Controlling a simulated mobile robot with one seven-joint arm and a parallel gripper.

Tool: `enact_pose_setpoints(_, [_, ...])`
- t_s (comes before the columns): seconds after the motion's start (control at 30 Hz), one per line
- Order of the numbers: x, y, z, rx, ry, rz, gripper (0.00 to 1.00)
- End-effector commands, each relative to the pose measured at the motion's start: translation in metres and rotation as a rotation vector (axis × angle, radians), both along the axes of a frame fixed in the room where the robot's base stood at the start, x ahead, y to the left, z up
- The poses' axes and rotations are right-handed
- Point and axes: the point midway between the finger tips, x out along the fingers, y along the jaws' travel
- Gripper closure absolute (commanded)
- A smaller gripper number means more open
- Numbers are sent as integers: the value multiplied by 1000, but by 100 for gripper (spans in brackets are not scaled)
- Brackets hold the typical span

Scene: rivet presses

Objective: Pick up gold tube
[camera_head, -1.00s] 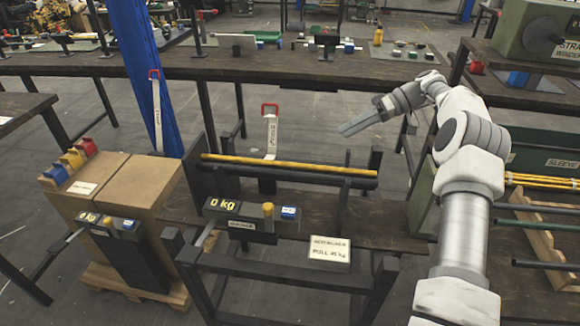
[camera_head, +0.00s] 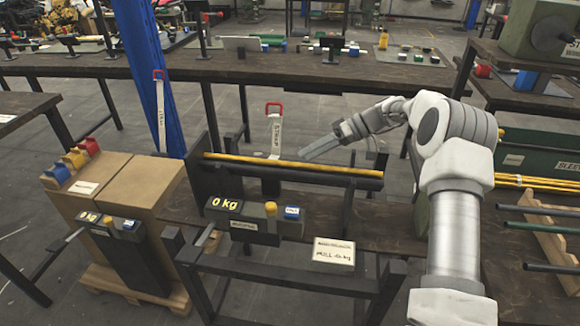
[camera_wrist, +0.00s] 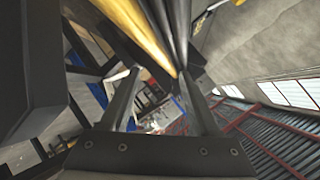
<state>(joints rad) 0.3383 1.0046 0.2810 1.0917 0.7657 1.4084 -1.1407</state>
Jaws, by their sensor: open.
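The gold tube (camera_head: 250,161) lies lengthwise along the top of a dark bar on the rivet press in the middle of the head view. It also runs diagonally across the top of the wrist view (camera_wrist: 142,28), beside a dark bar. My gripper (camera_head: 303,158) is open and empty, close above or just behind the middle of the tube. In the wrist view the two fingers (camera_wrist: 158,85) are spread apart, and the tube passes near their tips. I cannot tell whether it lies between them or touches them.
The press has a "0 kg" readout box (camera_head: 242,217) and a red-handled lever (camera_head: 274,130). Cardboard boxes (camera_head: 145,185) stand to the left. More yellow tubes (camera_head: 535,183) lie on a rack at the right. A long workbench (camera_head: 240,64) spans the back.

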Motion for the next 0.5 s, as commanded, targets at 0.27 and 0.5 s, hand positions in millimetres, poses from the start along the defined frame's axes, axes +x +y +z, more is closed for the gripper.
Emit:
enact_pose_setpoints(0.27, [-6, 32, -19, -1, 0, 1, 38])
enact_pose_setpoints(0.5, [-6, 35, -20, -1, 0, 1, 38])
